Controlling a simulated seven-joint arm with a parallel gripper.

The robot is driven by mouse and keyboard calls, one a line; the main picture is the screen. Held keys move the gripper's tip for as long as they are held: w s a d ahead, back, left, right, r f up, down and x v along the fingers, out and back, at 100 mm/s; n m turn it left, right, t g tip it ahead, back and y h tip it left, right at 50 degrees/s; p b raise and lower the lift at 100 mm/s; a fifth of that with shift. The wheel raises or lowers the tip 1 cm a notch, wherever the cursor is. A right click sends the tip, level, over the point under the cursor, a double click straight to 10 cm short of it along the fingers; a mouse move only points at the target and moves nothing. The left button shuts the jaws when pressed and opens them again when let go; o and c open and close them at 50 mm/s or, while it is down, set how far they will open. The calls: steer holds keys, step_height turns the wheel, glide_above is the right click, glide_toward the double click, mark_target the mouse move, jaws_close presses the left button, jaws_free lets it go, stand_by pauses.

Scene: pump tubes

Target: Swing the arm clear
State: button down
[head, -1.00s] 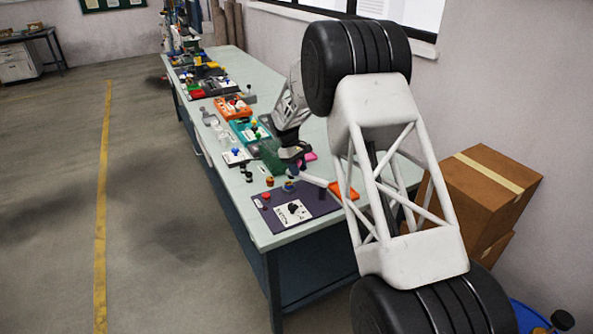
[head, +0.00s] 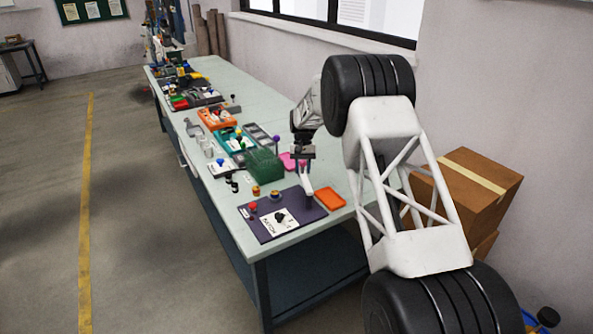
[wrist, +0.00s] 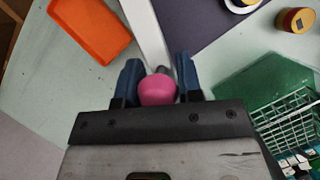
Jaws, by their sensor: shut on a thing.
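A white swing arm (head: 307,186) stands at the far right part of the purple mat (head: 265,238) on the bench. In the wrist view, it is a white bar (wrist: 148,28) running up from between my fingers. A pink knob (wrist: 157,90) sits at its near end. My gripper (wrist: 157,78) has its two blue fingers shut on the knob. In the head view, my gripper (head: 303,165) is at the raised end of the bar, beyond the mat's far edge.
An orange tray (head: 330,199) lies right of the bar. A white card (head: 271,226) and small jars lie on the mat's side. The bench's far right is clear.

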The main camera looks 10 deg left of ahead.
steer(key=shift+w+d+m+y, duration=0.3)
steer(key=shift+d+m+y, duration=0.1)
steer(key=shift+d+m, duration=0.5)
steer(key=c, duration=0.9)
jaws_free()
steer(key=shift+r, duration=0.15)
steer(key=shift+v, duration=3.8)
steer(key=shift+w, duration=0.1)
steer(key=shift+d+r, duration=0.1)
